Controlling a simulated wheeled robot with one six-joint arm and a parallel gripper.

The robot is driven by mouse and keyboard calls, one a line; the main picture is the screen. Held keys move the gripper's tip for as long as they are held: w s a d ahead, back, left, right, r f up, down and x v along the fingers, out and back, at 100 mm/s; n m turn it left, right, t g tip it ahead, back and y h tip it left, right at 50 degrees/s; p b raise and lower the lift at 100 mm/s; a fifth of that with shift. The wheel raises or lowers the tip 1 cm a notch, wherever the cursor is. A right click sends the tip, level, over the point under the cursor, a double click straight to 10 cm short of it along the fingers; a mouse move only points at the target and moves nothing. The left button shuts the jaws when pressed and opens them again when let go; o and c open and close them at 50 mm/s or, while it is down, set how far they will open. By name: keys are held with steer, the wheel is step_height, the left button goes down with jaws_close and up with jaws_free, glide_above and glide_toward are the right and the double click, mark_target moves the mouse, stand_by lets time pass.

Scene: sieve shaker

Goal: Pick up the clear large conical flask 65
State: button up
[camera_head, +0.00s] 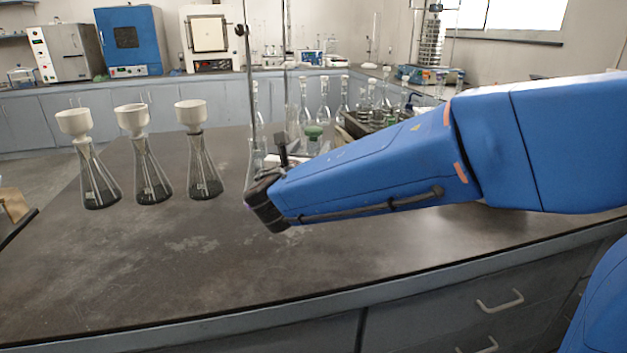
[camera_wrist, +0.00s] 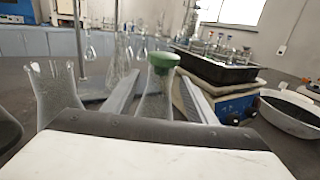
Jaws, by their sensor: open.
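A clear conical flask with a green stopper (camera_wrist: 157,100) stands upright between the two fingers of my gripper (camera_wrist: 157,78) in the wrist view. The fingers are open, one on each side of it, and a gap shows beside the flask. Its base is hidden behind my gripper body. In the head view only its green top (camera_head: 313,131) shows clearly above my arm. In the head view a clear flask (camera_head: 256,158) shows behind my wrist. I cannot read which one is number 65.
Three flasks with white funnels (camera_head: 146,175) stand on the left of the dark bench (camera_head: 200,265). Clear volumetric flasks (camera_wrist: 90,48) stand behind. A metal stand rod (camera_wrist: 78,35) rises nearby. The front bench is clear.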

steer(key=shift+w+d+r, duration=0.1)
steer(key=shift+w+d, duration=0.15)
steer(key=shift+w, duration=0.9)
steer(key=shift+w+d+r, duration=0.1)
steer(key=shift+w+d, duration=0.1)
steer(key=shift+w, duration=0.9)
steer(key=shift+w+d, duration=0.25)
steer(key=shift+w, duration=0.9)
jaws_close()
